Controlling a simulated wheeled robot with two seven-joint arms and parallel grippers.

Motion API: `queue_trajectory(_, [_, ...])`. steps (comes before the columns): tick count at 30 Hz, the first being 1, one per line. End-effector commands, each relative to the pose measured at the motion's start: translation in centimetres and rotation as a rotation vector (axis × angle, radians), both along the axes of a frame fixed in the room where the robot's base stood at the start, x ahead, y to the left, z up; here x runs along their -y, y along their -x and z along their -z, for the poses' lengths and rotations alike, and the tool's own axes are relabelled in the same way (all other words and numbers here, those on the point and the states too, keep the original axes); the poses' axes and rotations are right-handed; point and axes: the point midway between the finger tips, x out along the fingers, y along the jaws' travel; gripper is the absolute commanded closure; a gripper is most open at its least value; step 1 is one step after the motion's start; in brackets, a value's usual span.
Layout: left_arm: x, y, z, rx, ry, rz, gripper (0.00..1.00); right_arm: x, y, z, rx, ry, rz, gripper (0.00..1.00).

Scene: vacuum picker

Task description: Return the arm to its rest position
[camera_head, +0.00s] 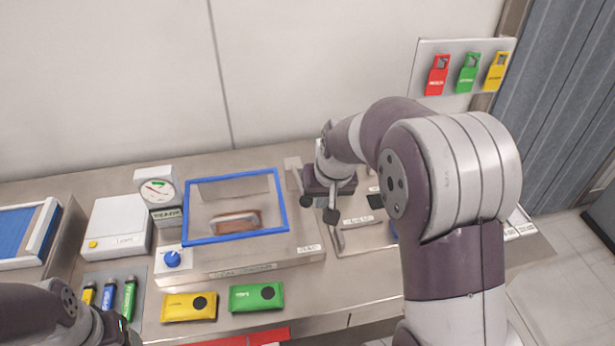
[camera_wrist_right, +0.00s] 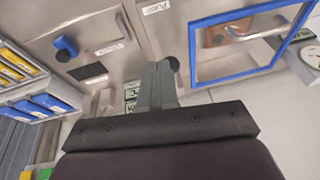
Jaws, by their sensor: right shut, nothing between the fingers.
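My right arm (camera_head: 455,190) reaches in from the right over the bench, bent at the elbow. Its gripper (camera_head: 331,208) is just right of the blue-framed chamber, above the bench equipment. In the right wrist view the fingers (camera_wrist_right: 156,88) are together with nothing between them. My left arm (camera_head: 35,315) shows at the lower left corner. Its dark end is cut by the picture's bottom edge, so its finger state does not show.
The chamber's blue frame (camera_head: 233,172) surrounds a brown object (camera_head: 236,221). A gauge (camera_head: 158,190) and white box (camera_head: 117,226) stand left of it. Yellow (camera_head: 188,307) and green (camera_head: 256,297) packs lie in front. Coloured tags (camera_head: 467,73) hang on the back wall.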

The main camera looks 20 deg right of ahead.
Motion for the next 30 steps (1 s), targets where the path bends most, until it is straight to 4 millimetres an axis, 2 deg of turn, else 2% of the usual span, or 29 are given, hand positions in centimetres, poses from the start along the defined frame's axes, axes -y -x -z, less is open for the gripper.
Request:
queue_trajectory(5, [0.0,0.0,0.0,0.000,0.000,0.000,0.36,0.1,-0.1,0.1,0.006,0.004,0.003,1.00])
queue_trajectory(6, [0.0,0.0,0.0,0.000,0.000,0.000,0.36,0.0,0.7,0.6,-0.009,0.006,0.002,1.00])
queue_trajectory(8, [0.0,0.0,0.0,0.000,0.000,0.000,0.36,-0.3,2.5,1.4,-0.038,0.015,-0.008,1.00])
queue_trajectory(12, [0.0,0.0,0.0,0.000,0.000,0.000,0.36,-3.5,8.1,3.1,-0.130,0.044,-0.125,1.00])
queue_trajectory(15, [0.0,0.0,0.0,0.000,0.000,0.000,0.36,-5.5,11.5,4.0,-0.181,0.060,-0.221,1.00])
queue_trajectory(17, [0.0,0.0,0.0,0.000,0.000,0.000,0.36,-6.5,12.8,4.2,-0.201,0.066,-0.270,1.00])
queue_trajectory(20, [0.0,0.0,0.0,0.000,0.000,0.000,0.36,-7.5,12.8,4.1,-0.201,0.072,-0.316,1.00])
queue_trajectory(30, [0.0,0.0,0.0,0.000,0.000,0.000,0.36,-7.5,12.8,4.1,-0.201,0.071,-0.315,1.00])
